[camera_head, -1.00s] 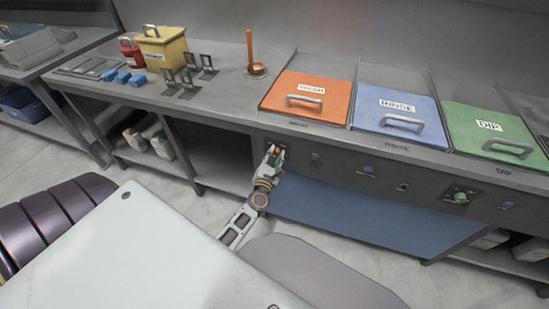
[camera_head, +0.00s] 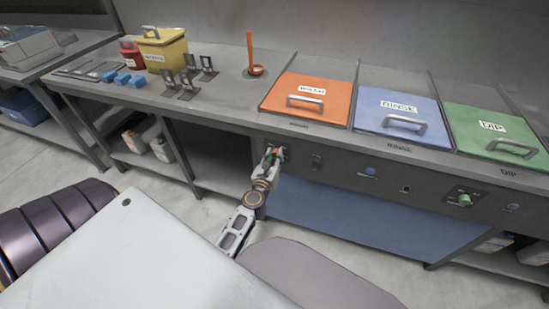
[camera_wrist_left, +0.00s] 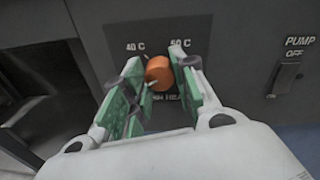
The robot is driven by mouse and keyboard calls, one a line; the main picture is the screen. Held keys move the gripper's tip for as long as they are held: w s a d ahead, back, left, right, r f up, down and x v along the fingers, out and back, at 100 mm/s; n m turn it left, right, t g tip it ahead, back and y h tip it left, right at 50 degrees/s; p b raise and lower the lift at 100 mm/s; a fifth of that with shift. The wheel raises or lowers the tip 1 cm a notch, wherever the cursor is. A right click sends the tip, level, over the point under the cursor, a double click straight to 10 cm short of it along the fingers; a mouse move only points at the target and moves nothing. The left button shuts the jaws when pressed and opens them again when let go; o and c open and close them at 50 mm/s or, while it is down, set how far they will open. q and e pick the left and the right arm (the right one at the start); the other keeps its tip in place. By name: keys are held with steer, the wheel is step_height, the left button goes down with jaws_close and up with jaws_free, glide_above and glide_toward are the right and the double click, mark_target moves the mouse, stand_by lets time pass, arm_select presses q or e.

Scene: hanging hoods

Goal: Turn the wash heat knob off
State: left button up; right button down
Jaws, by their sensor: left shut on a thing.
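The wash heat knob is a small orange knob (camera_wrist_left: 159,72) on the dark front panel, with "40 C" printed at its upper left and "60 C" at its upper right. Its lower label is partly hidden. My left gripper (camera_wrist_left: 157,84) has its green-padded fingers on both sides of the knob and is shut on it. In the head view my left gripper (camera_head: 272,156) is at the panel below the orange wash lid (camera_head: 308,97). My right gripper is not in view.
A pump switch (camera_wrist_left: 285,78), labelled "OFF" above, is right of the knob. Further right on the panel are a blue knob (camera_head: 370,170) and a green knob (camera_head: 464,200). A blue panel (camera_head: 360,215) lies below. The counter above holds blue and green lids.

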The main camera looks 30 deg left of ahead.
arm_select(q)
steer(key=shift+f, duration=0.1)
steer(key=o, duration=1.1)
steer(key=shift+c, duration=0.2)
steer(key=v, duration=1.2)
steer(key=shift+r, duration=0.2)
stand_by(0.6)
